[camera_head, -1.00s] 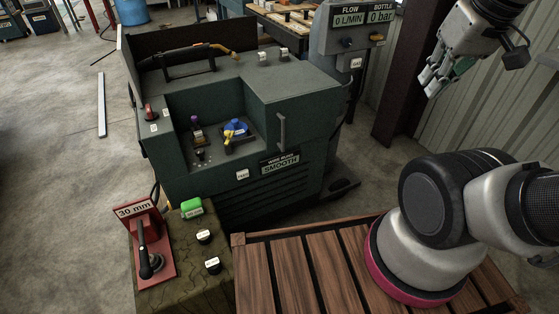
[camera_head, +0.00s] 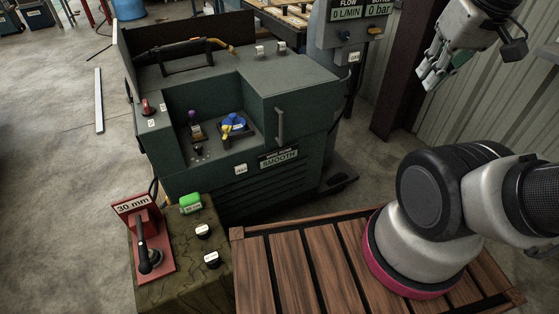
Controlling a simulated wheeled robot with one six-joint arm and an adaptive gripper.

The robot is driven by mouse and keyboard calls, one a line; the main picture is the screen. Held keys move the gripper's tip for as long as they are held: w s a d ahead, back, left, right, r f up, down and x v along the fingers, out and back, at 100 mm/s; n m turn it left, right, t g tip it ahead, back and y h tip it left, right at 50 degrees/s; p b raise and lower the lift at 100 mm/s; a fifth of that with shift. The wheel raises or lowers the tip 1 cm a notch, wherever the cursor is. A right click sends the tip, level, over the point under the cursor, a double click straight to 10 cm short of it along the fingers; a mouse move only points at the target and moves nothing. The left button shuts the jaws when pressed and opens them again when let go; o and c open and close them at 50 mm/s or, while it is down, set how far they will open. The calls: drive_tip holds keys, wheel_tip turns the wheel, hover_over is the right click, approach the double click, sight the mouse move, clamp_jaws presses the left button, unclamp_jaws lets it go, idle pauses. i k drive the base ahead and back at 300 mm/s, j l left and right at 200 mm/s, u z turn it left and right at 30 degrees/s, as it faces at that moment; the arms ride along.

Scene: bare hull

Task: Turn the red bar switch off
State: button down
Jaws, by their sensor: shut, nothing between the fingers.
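A small red bar switch (camera_head: 147,107) sits on the left top face of the dark green machine (camera_head: 290,150), with small white labels beside it. Its labels are too small to read, so I cannot tell its setting. My gripper (camera_head: 430,80) is at the upper right, in the air in front of the corrugated wall, far to the right of the switch. Its fingers are shut and empty.
A red plate marked 30 mm with a black lever (camera_head: 146,245) and a green block (camera_head: 191,203) stand on a mottled block. A torch (camera_head: 205,45) lies on the machine. A flow panel (camera_head: 345,35) stands behind. The floor at left is mostly clear.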

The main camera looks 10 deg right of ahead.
sight(148, 111)
drive_tip(key=i+j+u, duration=0.1)
drive_tip(key=u, duration=0.35)
drive_tip(key=i+j+u, duration=0.1)
drive_tip(key=u, duration=0.35)
drive_tip(key=j, duration=0.1)
